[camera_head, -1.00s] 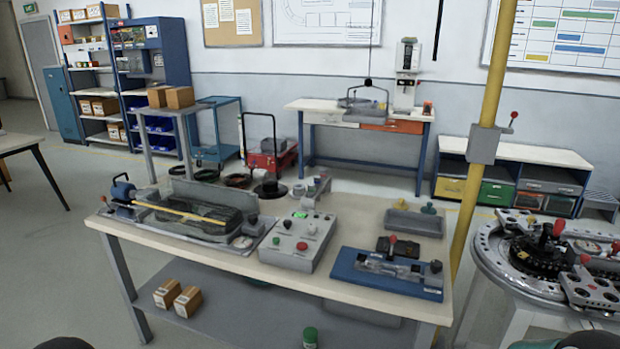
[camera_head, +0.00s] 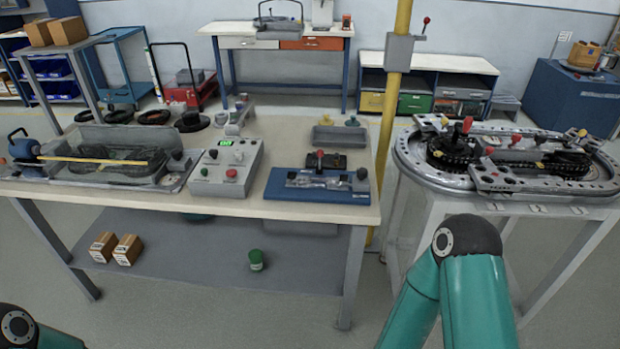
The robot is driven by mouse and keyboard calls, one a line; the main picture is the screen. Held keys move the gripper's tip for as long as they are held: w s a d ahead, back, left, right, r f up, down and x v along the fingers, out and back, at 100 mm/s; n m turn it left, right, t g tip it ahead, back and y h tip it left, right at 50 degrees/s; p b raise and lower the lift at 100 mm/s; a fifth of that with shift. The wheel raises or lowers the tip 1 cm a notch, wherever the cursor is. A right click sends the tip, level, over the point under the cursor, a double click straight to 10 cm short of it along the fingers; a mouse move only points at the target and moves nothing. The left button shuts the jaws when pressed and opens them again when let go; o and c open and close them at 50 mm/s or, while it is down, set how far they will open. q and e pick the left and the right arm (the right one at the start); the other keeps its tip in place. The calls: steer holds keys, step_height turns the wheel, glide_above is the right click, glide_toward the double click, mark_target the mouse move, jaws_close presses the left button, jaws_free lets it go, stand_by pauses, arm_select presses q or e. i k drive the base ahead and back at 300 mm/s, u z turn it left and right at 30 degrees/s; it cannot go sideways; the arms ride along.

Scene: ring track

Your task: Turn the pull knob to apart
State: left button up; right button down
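I cannot tell for sure which knob is the pull knob. The grey control box (camera_head: 226,166) on the workbench has a lit green display, a red button and small dark knobs. The blue fixture (camera_head: 318,188) to its right has a red-topped lever (camera_head: 320,155) and a black knob (camera_head: 362,173) at its right end. The ring track (camera_head: 505,160) on the right carries red-topped levers and black knobs. Their settings are too small to read. Neither gripper shows. Teal links of my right arm rise at bottom right, and a bit of my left arm shows at bottom left.
The workbench (camera_head: 275,205) also holds a long grey tray unit at left and a small grey bin (camera_head: 338,135). A yellow post (camera_head: 388,110) with a lever box stands between the bench and the ring track. Open floor lies in front of the bench.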

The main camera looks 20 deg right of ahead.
mark_target(362, 172)
steer(key=k, duration=1.2)
steer(key=z, duration=0.35)
steer(key=i, duration=0.45)
steer(key=z, duration=0.4)
steer(key=i, duration=1.3)
steer(key=u, duration=0.6)
